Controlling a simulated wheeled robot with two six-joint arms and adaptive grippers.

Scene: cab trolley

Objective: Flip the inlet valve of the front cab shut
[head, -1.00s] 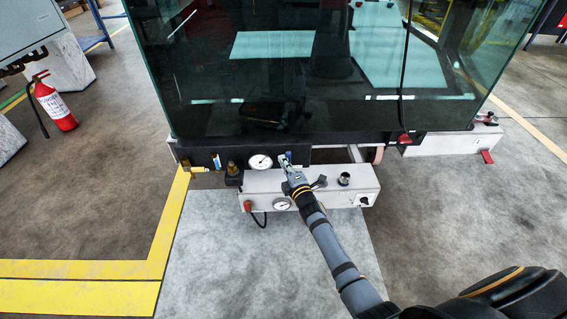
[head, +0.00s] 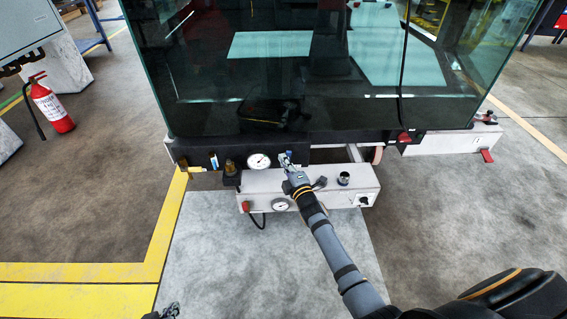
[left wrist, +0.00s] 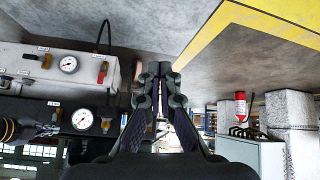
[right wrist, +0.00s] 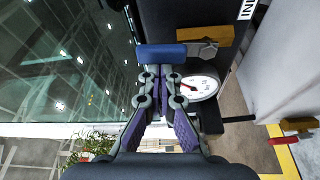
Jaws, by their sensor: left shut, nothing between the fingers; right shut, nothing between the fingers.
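A valve with a blue lever (right wrist: 162,52) and a brass body (right wrist: 204,40) is close ahead in the right wrist view, beside a round gauge (right wrist: 200,82). My right gripper (right wrist: 160,78) is shut and empty, its fingertips right at the blue lever; I cannot tell whether they touch. In the head view my right gripper (head: 286,160) is at the dark front beam under the glass cab (head: 300,80), right of a gauge (head: 259,161). My left gripper (head: 165,313) just shows at the bottom edge of the head view. In the left wrist view it (left wrist: 163,70) is shut and empty.
A white box (head: 335,185) with knobs and a gauge (head: 281,204) sits below the beam. Another blue handle (head: 213,159) is further left. A fire extinguisher (head: 52,105) stands at far left. The floor (head: 220,260) before the box is clear on the left.

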